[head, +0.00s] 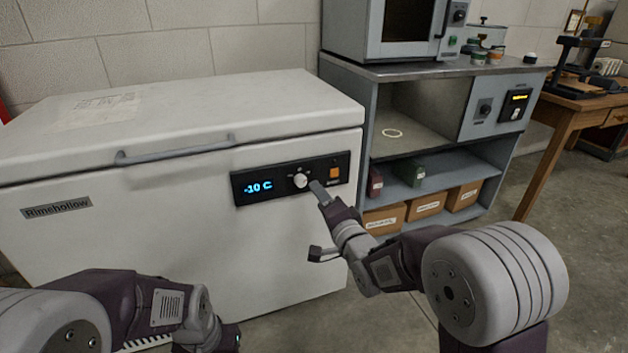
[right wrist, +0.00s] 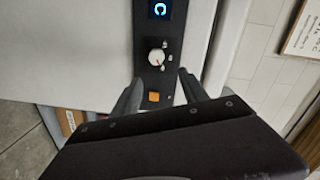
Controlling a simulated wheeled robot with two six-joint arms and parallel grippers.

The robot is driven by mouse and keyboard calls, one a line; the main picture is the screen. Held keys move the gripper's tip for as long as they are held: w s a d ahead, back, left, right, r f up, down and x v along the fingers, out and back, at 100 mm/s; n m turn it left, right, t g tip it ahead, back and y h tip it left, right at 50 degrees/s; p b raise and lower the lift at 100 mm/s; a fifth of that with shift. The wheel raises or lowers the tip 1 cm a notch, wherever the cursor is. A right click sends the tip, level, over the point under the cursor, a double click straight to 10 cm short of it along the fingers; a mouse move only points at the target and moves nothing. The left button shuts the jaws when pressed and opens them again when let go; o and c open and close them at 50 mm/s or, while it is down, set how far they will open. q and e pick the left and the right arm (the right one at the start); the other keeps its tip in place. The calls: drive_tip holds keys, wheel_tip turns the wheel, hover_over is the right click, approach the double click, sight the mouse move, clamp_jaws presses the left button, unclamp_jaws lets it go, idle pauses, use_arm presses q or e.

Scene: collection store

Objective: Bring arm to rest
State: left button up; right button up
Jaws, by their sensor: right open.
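My right arm reaches up to the front of the white chest freezer (head: 130,240). Its gripper (head: 320,190) is just in front of the freezer's control panel (head: 240,187), near the white knob (head: 300,180) and the orange button (head: 334,172). In the right wrist view the gripper (right wrist: 158,88) is open and empty, with the knob (right wrist: 156,57) and the button (right wrist: 154,97) showing between and beyond its fingers. Whether a finger touches the panel I cannot tell. The display reads -10 C. My left arm is low at the left; its gripper (head: 232,338) is partly cut off at the bottom edge.
A grey cabinet (head: 490,160) with shelves, cardboard boxes (head: 425,204) and an oven-like device (head: 395,28) stands right of the freezer. A wooden table (head: 590,100) is farther right. Bare floor (head: 590,240) lies at the lower right.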

drive_tip(key=s+d+r+m+h+p, duration=0.1)
drive_tip(key=d+r+h+p, duration=0.2)
drive_tip(key=d+r+p, duration=0.35)
drive_tip(key=s+d+f+n+g+h, duration=0.25)
drive_tip(key=s+d+f+g, duration=0.4)
drive_tip(key=f, duration=0.35)
drive_tip(key=s+f+n+g, duration=0.4)
drive_tip(key=s+f+n, duration=0.1)
drive_tip(key=s, duration=0.5)
drive_tip(key=s+f+n+g, duration=0.4)
drive_tip(key=s+f+g, duration=0.1)
drive_tip(key=s, duration=0.5)
use_arm(q)
wheel_tip(320, 180, up, 45)
drive_tip(key=p, duration=3.7)
drive_tip(key=shift+r+p, duration=0.2)
drive_tip(key=shift+p, duration=0.2)
use_arm(e)
wheel_tip(320, 180, up, 38)
drive_tip(key=shift+w+d, duration=0.25)
drive_tip(key=shift+w, duration=0.05)
drive_tip(key=shift+f+t, duration=0.1)
drive_tip(key=shift+t, duration=0.15)
